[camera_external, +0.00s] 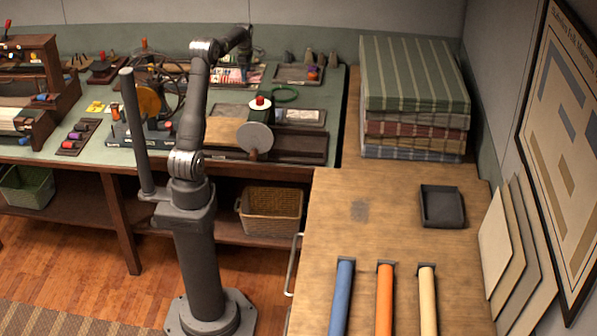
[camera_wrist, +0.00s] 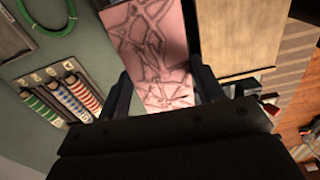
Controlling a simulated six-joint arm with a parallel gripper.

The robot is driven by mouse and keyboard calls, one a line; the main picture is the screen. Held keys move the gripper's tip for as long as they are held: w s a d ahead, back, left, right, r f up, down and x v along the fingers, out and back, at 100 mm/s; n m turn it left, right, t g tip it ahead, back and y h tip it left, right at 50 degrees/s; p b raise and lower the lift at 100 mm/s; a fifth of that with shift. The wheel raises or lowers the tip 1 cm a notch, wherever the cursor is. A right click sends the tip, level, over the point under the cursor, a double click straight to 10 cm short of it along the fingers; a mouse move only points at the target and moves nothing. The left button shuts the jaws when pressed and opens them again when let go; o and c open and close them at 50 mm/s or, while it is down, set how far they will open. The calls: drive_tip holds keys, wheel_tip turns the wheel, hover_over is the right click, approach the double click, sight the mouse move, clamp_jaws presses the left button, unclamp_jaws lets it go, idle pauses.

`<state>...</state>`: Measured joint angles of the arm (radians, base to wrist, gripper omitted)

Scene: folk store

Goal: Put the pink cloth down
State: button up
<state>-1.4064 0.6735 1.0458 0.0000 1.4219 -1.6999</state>
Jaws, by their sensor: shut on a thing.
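The pink cloth (camera_wrist: 152,40) has dark branching lines on it. In the wrist view it fills the space between the two fingers of my gripper (camera_wrist: 164,88) and runs up to the top edge. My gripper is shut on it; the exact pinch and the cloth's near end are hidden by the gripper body. In the outside view my gripper (camera_external: 245,62) is small, at the far side of the green-topped workbench (camera_external: 225,114). I cannot make out the cloth clearly there, nor whether it touches the bench.
A green ring (camera_wrist: 48,18) and striped thread holders (camera_wrist: 72,97) lie left of the cloth in the wrist view; a wooden board (camera_wrist: 240,35) is on its right. Folded fabrics (camera_external: 415,75), a dark tray (camera_external: 442,206) and coloured rolls (camera_external: 384,300) occupy the right counter (camera_external: 330,215).

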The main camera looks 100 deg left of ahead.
drive_tip(key=r, duration=0.3)
drive_tip(key=shift+w, duration=0.25)
drive_tip(key=w+d+m, duration=0.3)
drive_tip(key=w+d, duration=0.4)
drive_tip(key=w, duration=0.6)
drive_tip(key=w+d+m, duration=0.3)
drive_tip(key=w+d, duration=0.4)
drive_tip(key=w, duration=0.6)
drive_tip(key=w+d+m, duration=0.3)
drive_tip(key=w+d, duration=0.5)
drive_tip(key=w, duration=0.5)
drive_tip(key=w+d+m, duration=0.2)
drive_tip(key=w+d, duration=0.4)
drive_tip(key=d, duration=0.5)
drive_tip(key=w+d+m, duration=0.2)
drive_tip(key=w+d, duration=0.4)
drive_tip(key=d, duration=0.5)
drive_tip(key=w+d+m, duration=0.3)
drive_tip(key=d+m, duration=0.2)
drive_tip(key=d, duration=1.8)
hover_over(374, 191)
drive_tip(key=d, duration=0.1)
drive_tip(key=f, duration=1.1)
drive_tip(key=shift+s+f, duration=0.2)
drive_tip(key=shift+f, duration=0.1)
drive_tip(key=shift+w+a+f, duration=0.2)
drive_tip(key=shift+a+f, duration=0.15)
drive_tip(key=shift+a, duration=0.05)
drive_tip(key=shift+f, duration=1.9)
